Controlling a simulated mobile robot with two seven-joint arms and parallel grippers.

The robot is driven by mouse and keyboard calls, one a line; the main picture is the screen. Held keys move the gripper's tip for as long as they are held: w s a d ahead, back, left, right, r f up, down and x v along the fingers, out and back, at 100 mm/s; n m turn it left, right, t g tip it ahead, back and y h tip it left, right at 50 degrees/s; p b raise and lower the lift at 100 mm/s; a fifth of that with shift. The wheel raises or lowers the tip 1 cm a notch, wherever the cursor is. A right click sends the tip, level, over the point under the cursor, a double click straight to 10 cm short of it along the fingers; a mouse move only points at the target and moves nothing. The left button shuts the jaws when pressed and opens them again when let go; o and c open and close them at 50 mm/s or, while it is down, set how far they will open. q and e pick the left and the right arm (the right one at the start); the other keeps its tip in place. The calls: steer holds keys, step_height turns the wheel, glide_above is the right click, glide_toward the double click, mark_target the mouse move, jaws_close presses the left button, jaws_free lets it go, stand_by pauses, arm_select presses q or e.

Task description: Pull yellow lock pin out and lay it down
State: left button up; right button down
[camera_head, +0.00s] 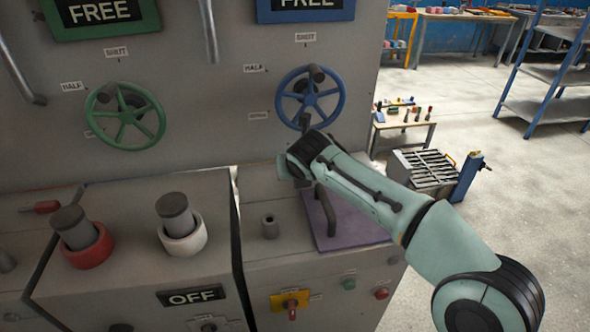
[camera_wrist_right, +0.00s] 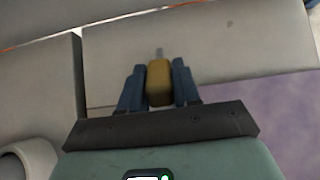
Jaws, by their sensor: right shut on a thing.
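The yellow lock pin shows in the right wrist view (camera_wrist_right: 159,88) as a yellow-brown grip with a thin grey shank beyond it. My right gripper (camera_wrist_right: 159,82) has its two blue fingers shut on the pin's grip, one on each side. The shank points at a plain grey surface; I cannot tell whether its tip touches it. In the head view my right arm reaches in from the right, and its wrist hides the fingers and the pin. My left gripper is in neither view.
A purple mat (camera_head: 358,231) with a dark handle lies on the console top. A small grey socket (camera_head: 270,228) stands left of it. White (camera_head: 184,238) and red (camera_head: 90,250) collars hold grey posts. Green (camera_head: 125,116) and blue (camera_head: 310,98) handwheels stick out from the panel.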

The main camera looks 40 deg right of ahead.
steer(key=c, duration=0.7)
jaws_free()
steer(key=shift+c, duration=0.2)
steer(key=p+v, duration=0.2)
steer(key=v, duration=1.1)
steer(key=shift+s, duration=0.2)
steer(key=shift+a+r, duration=0.1)
